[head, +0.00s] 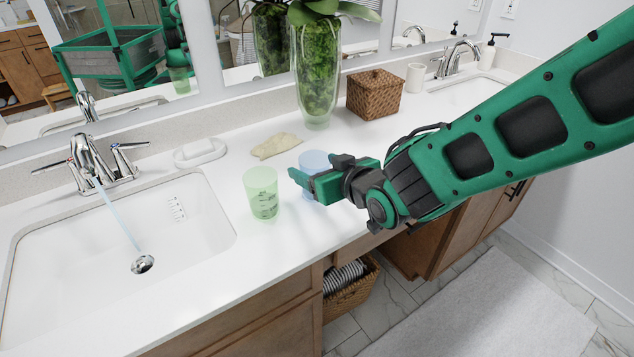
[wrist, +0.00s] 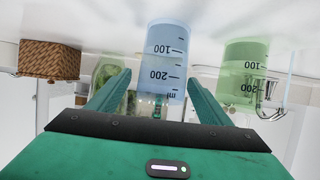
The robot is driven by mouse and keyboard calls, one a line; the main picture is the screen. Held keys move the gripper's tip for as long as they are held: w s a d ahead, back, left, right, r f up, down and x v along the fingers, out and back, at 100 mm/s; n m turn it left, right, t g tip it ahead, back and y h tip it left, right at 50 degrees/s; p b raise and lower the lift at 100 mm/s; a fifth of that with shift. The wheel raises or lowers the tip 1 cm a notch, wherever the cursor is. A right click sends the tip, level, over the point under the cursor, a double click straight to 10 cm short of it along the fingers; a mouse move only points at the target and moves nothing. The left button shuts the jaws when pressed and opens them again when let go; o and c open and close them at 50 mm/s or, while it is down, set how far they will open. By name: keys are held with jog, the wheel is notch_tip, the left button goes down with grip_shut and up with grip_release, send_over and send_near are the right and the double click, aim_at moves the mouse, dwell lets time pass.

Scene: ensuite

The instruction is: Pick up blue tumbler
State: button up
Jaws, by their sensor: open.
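The blue tumbler (head: 314,158) is translucent and stands on the white counter, mostly hidden behind my gripper in the head view. My gripper (head: 314,171) is open at the tumbler, low above the counter. In the upside-down wrist view the blue tumbler (wrist: 165,50), with dark measuring marks, shows between the two green fingers of my gripper (wrist: 160,80). I cannot tell whether either finger touches it.
A green tumbler (head: 262,196) stands close left of my gripper. A beige cloth (head: 277,146) lies behind, with a white soap dish (head: 200,152) farther left. A glass vase (head: 317,85) and a wicker box (head: 375,95) stand at the back. The sink's tap is running.

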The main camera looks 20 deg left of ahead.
aim_at(309, 165)
jog(key=shift+f+x, duration=0.2)
jog(key=shift+x, duration=2.25)
jog(key=shift+s, duration=0.1)
jog(key=c, duration=1.2)
